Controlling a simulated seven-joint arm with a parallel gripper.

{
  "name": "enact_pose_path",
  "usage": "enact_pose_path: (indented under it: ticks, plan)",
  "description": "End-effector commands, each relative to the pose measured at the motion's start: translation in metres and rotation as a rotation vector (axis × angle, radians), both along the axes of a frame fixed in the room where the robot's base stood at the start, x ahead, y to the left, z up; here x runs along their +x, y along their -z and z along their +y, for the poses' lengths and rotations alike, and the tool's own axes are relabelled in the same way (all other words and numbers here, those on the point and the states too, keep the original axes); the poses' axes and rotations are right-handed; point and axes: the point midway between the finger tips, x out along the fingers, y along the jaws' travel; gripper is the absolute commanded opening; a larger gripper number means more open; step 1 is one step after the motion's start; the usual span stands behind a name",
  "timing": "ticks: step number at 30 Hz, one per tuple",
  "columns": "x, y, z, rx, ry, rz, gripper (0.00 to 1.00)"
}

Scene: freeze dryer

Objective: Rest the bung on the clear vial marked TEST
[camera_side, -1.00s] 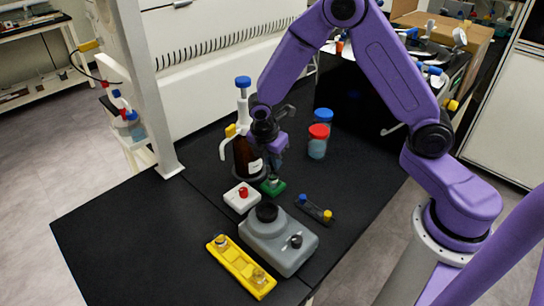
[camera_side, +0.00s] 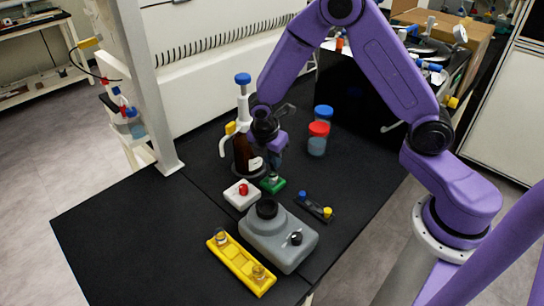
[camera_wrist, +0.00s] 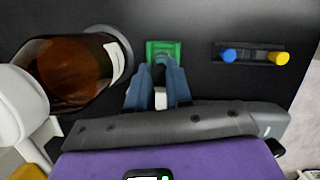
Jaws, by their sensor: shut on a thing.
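My gripper (camera_wrist: 162,68) points down over a small green block (camera_side: 272,186), which also shows in the wrist view (camera_wrist: 163,46). Its fingers are close together, shut on the bung, which is mostly hidden between the fingertips. In the side view the fingertips are just above and behind the block. A yellow rack (camera_side: 238,262) at the front holds two small vials. The clear vial (camera_side: 221,237) stands at its far left end and an amber-looking vial (camera_side: 258,272) at its near right end. I cannot read any TEST marking.
A grey machine (camera_side: 278,240) with a black top stands between the green block and the yellow rack. A white box with a red button (camera_side: 242,194), a brown bottle (camera_side: 243,150), a dark holder (camera_side: 314,208) and lidded jars (camera_side: 318,145) stand around. The left table is clear.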

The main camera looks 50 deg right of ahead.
Motion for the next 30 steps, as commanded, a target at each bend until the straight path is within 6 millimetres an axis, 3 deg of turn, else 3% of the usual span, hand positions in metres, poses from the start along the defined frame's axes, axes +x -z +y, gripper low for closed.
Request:
enact_pose_path:
  ticks: [24, 25, 27, 30]
  plan:
    - [-0.0002, 0.0059, 0.0002, 0.0, 0.0, 0.0, 0.03]
    - [-0.0002, 0.0059, 0.0002, 0.0, 0.0, 0.0, 0.29]
    - [-0.0001, 0.0058, 0.0003, 0.0, 0.0, 0.0, 0.49]
    - [-0.0001, 0.0058, 0.0003, 0.0, 0.0, 0.0, 0.49]
